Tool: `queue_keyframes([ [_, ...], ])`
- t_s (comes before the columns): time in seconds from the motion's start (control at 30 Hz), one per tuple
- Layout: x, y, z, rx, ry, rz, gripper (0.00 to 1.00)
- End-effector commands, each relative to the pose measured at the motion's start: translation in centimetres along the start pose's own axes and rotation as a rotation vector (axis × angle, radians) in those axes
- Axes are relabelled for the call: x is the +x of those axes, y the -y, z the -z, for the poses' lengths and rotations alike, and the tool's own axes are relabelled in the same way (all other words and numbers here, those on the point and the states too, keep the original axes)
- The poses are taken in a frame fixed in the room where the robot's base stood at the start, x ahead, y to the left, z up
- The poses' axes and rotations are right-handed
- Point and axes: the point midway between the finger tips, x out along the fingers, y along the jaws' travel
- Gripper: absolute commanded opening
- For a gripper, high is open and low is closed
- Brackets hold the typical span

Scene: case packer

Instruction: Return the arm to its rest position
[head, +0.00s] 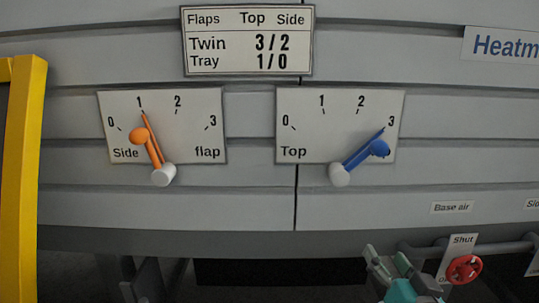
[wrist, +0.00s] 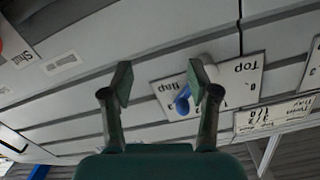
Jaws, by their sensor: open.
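My gripper (head: 392,266) shows at the bottom right of the head view, below the dials and clear of both levers. In the wrist view my gripper (wrist: 160,85) is open, with nothing between its fingers. The blue lever (head: 362,161) on the Top dial (head: 310,130) points at 3. In the wrist view the blue lever (wrist: 183,102) shows behind the right-hand finger, apart from it. The orange lever (head: 148,146) on the Side flap dial (head: 190,125) points at about 1.
A yellow post (head: 22,180) stands at the left. A red valve wheel (head: 464,270) with a Shut label (head: 461,241) is close to the right of my gripper. A setting sign (head: 247,41) hangs above the dials. The panel front between is flat.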

Motion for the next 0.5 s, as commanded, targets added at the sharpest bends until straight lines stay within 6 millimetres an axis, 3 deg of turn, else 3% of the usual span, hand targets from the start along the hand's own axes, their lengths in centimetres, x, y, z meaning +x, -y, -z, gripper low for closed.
queue_keyframes([
  [0.1,-1.0,-0.9,-4.0,-0.009,0.022,-0.01,0.6],
  [0.5,-6.7,-3.4,-15.1,-0.058,0.066,-0.036,0.6],
])
